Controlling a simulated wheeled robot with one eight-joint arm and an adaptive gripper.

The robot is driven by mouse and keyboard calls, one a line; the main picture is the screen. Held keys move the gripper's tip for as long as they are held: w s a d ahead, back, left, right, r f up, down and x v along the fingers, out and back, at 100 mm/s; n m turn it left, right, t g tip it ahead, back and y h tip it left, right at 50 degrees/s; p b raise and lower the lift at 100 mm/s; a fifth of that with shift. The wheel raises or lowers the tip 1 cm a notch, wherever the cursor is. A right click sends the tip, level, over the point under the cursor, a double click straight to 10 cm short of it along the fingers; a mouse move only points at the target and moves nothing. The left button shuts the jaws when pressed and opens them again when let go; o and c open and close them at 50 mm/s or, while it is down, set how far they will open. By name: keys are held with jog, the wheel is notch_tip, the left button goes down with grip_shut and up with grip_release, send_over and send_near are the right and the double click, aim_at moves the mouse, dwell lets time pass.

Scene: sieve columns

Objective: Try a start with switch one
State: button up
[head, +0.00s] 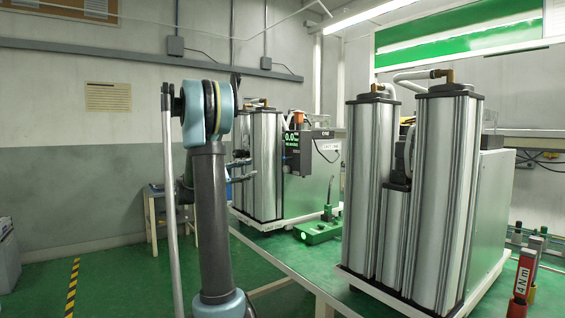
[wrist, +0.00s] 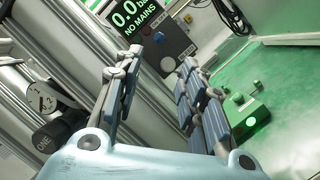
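A dark control box (head: 308,150) is mounted on the further column unit; its screen reads 0.0 and NO MAINS. A grey round dial (wrist: 42,96) with small markings is at the left, near a black part (wrist: 62,130) lettered ONE.
A green device (head: 318,232) with a lever and a lit green button stands on the green table beyond the near column unit (head: 445,190). A red 4Nm tool (head: 523,272) stands at the right. Loose cables hang on the wall.

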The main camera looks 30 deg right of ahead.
aim_at(284, 157)
jog(key=x, duration=1.7)
jog(key=shift+w+d+r, duration=0.1)
jog(key=shift+d+r, duration=0.05)
grip_shut()
